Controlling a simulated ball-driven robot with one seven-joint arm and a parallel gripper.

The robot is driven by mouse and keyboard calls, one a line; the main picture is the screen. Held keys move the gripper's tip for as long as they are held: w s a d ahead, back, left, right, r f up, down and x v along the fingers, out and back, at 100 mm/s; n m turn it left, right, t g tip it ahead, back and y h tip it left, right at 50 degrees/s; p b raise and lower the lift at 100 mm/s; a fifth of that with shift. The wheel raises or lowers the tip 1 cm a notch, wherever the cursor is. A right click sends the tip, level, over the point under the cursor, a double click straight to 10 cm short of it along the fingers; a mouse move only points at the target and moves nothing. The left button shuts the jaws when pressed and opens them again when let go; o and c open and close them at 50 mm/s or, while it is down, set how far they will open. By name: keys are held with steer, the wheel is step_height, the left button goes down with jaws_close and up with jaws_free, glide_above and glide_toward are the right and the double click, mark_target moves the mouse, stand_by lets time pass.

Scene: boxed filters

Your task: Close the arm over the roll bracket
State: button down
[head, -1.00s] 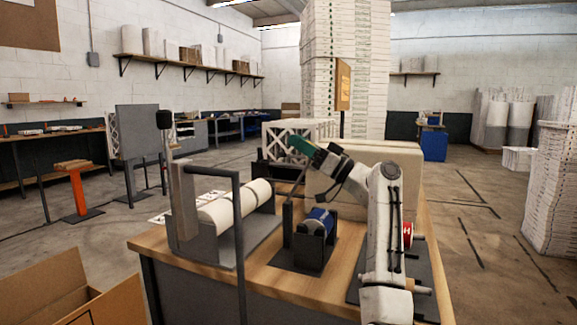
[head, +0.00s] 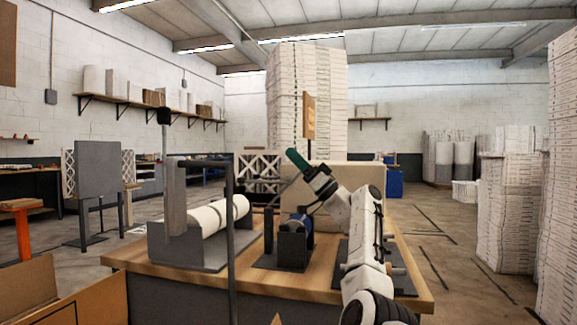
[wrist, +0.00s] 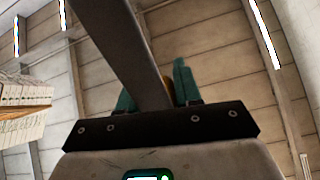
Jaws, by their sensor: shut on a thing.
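In the wrist view my gripper (wrist: 158,92) is shut on a flat dark grey bar (wrist: 122,45), apparently the bracket's arm. The bar runs between the green fingers and covers much of the left one. In the head view the bar is thin and partly hidden by my gripper, so its exact angle is hard to tell.
A big cardboard box (head: 335,177) stands behind my gripper. Open cartons (head: 35,290) are at front left.

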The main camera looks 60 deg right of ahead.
steer(key=shift+f, duration=0.1)
stand_by(0.3)
steer(key=c, duration=0.8)
jaws_free()
steer(key=shift+c, duration=0.2)
steer(key=shift+s, duration=0.15)
steer(key=shift+s+d+f, duration=0.15)
steer(key=shift+s+f, duration=0.05)
steer(key=shift+f, duration=0.05)
steer(key=s+d+p, duration=0.1)
steer(key=s+d, duration=0.3)
steer(key=s, duration=0.7)
steer(key=shift+s+f, duration=0.2)
steer(key=shift+s, duration=0.05)
